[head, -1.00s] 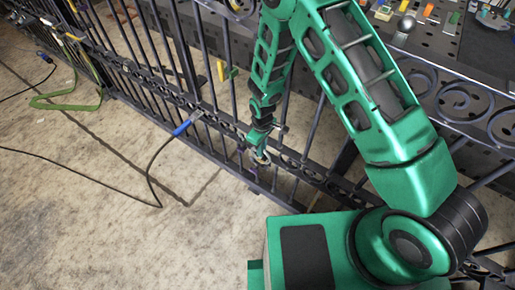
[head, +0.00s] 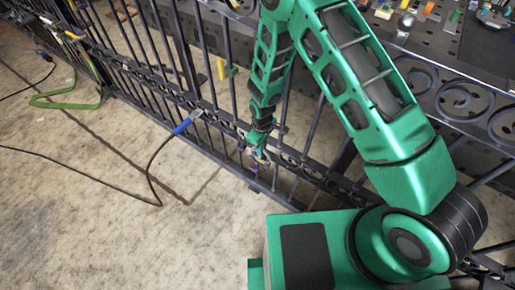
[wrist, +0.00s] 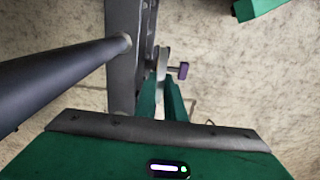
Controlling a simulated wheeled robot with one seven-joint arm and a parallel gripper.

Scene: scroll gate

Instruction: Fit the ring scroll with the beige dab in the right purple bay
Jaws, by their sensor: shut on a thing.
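My gripper (head: 261,155) is at the dark gate, low against the rail with the row of rings. It is shut on a pale curved piece (wrist: 162,66), seen nearly edge-on in the wrist view, which looks like the ring scroll. Its beige dab cannot be made out. A small purple part (wrist: 183,70) shows just right of the held piece in the wrist view. In the head view small purple marks (head: 240,146) show on the gate close to my gripper. I cannot tell which of them is the right bay, or whether the scroll touches it.
Gate bars (wrist: 60,75) stand very close to my wrist. A blue-handled tool with a black cable (head: 182,127) hangs at the gate to the left. A green strap (head: 62,100) lies further left. A cluttered dark bench (head: 450,45) stands behind the gate. The floor in front is open.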

